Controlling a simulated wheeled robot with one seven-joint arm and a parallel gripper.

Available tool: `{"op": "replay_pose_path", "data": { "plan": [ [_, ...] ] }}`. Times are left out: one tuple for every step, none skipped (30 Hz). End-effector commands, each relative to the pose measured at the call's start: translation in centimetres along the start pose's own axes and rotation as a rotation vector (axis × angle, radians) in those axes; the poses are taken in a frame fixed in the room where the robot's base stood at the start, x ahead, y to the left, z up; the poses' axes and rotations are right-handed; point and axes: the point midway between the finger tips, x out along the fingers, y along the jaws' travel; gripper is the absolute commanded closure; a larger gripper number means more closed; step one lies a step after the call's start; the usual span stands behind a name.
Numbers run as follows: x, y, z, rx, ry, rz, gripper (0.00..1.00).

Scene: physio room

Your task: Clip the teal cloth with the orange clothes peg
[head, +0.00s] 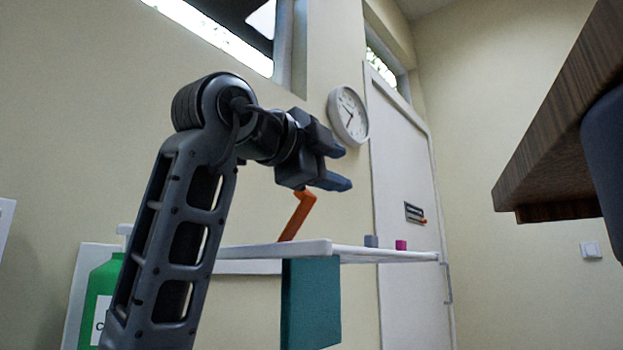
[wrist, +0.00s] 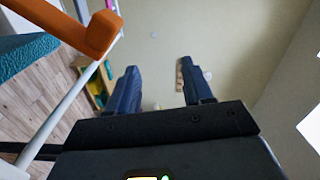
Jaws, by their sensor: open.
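The orange clothes peg (head: 297,216) stands tilted at the white board, below my gripper, in the head view. Its lower end meets the board's top edge; whether it grips anything there I cannot tell. The teal cloth (head: 311,303) hangs down in front from the board's edge. My gripper (head: 340,168) is open and empty, above and to the right of the peg, pointing right. In the wrist view the peg (wrist: 92,38) is at upper left, outside the open fingers, and the cloth (wrist: 25,55) is at the far left.
The white board (head: 385,254) carries a small grey block (head: 371,241) and a magenta block (head: 401,245) to the right. A green bottle (head: 100,292) stands at lower left. A wooden slab (head: 555,135) juts in at upper right. Space ahead of the fingers looks clear.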

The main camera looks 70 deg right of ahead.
Motion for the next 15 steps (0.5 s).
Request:
{"op": "replay_pose_path", "data": {
  "plan": [
    [0.9, -0.8, -0.8, 0.005, 0.002, 0.000, 0.49],
    [1.4, -1.1, -1.2, 0.005, 0.001, 0.001, 0.49],
    [2.0, -1.4, -1.7, 0.004, 0.002, 0.002, 0.49],
    [2.5, -1.7, -2.1, 0.006, 0.001, 0.001, 0.49],
    [2.9, -2.0, -2.4, 0.005, 0.002, 0.000, 0.49],
    [3.5, -2.3, -2.9, 0.005, 0.003, 0.001, 0.49],
    [3.9, -2.5, -3.1, 0.004, 0.002, 0.001, 0.49],
    [4.2, -2.8, -3.4, 0.004, 0.001, 0.001, 0.49],
    [4.6, -3.0, -3.8, 0.004, 0.002, 0.000, 0.49],
    [4.9, -3.2, -4.0, 0.002, 0.002, 0.000, 0.49],
    [5.2, -3.4, -4.2, 0.002, 0.001, 0.000, 0.49],
    [5.6, -3.5, -4.4, 0.003, 0.001, 0.000, 0.49],
    [5.8, -3.6, -4.6, 0.002, 0.001, 0.000, 0.49],
    [5.9, -3.7, -4.7, 0.002, 0.001, 0.000, 0.49],
    [6.1, -3.8, -4.9, 0.001, 0.001, 0.000, 0.49]
  ]
}}
